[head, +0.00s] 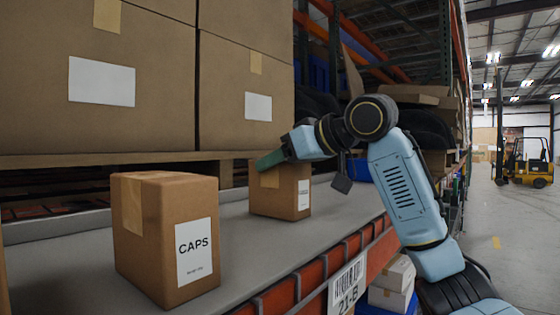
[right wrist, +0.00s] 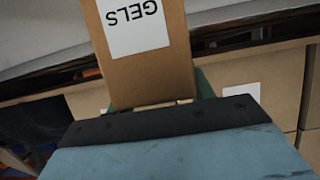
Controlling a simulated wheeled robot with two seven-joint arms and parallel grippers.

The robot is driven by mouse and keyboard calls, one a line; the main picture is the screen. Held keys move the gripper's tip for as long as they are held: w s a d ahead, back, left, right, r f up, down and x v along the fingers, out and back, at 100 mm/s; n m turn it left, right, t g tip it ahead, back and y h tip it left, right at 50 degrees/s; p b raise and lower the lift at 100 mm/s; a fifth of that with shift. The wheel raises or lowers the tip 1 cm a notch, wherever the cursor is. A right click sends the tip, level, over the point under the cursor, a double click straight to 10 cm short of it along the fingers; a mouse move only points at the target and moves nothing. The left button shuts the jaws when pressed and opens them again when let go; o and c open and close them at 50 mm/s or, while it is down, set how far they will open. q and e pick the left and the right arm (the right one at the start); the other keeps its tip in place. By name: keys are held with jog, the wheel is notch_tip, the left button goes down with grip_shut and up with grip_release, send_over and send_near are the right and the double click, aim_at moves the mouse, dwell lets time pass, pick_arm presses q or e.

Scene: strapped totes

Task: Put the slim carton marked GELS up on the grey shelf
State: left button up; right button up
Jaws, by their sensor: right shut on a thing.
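The slim brown carton marked GELS (right wrist: 155,70) fills the top of the right wrist view, its white label upside down. In the head view the carton (head: 280,198) is upright at the grey shelf (head: 243,235), its label too small to read. My right gripper (head: 268,162) is shut on the carton's top end, with green fingers on either side of it. I cannot tell whether the carton's base touches the shelf or hangs just above it. My left gripper is not in view.
A carton marked CAPS (head: 150,235) stands on the shelf at the front left. Large boxes (head: 90,115) on a pallet stand behind. Bare shelf lies between the two cartons. An orange beam with a 21-B tag (head: 347,285) edges the shelf. A yellow forklift (head: 528,165) is far off right.

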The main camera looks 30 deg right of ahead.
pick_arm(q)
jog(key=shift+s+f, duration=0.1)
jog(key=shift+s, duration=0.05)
pick_arm(e)
jog(key=shift+a+f, duration=0.1)
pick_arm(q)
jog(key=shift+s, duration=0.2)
pick_arm(e)
jog(key=o, duration=1.2)
jog(key=shift+c, duration=0.2)
jog(key=shift+s+r, duration=0.15)
jog(key=shift+r, duration=0.05)
pick_arm(q)
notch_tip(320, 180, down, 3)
jog(key=b, duration=0.3)
pick_arm(e)
jog(key=v, duration=1.1)
jog(key=shift+s+d, duration=0.25)
jog(key=shift+s, duration=0.05)
